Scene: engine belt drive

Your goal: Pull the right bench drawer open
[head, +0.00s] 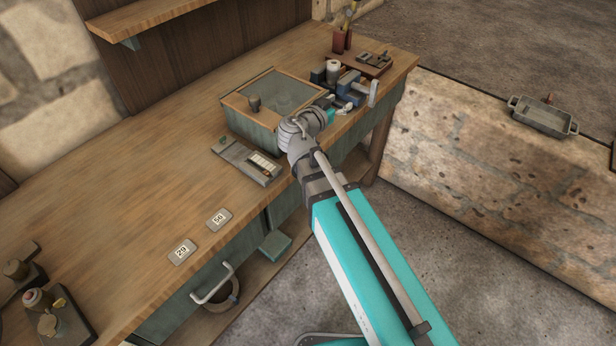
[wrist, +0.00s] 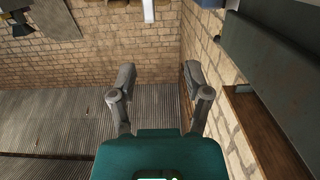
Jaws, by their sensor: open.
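The wooden workbench (head: 130,190) has grey-green fronts under its top. A front with a pale bar handle (head: 212,285) is at the lower left in the head view. Another stretch of green front (head: 284,206) lies farther right, partly behind my arm; I cannot make out the right drawer's handle. My gripper in the wrist view (wrist: 158,82) is open, its two grey fingers apart with nothing between them. In the head view my wrist is by the bench's front edge and its fingers are hard to make out. A grey-green panel (wrist: 285,70) is right of the fingers, apart from them.
A lidded box (head: 250,125), a grey device (head: 247,160), a vise (head: 350,88) and number plates (head: 218,219) are on the bench. A stone ledge with a metal tray (head: 543,117) is at right. Floor before the bench is clear.

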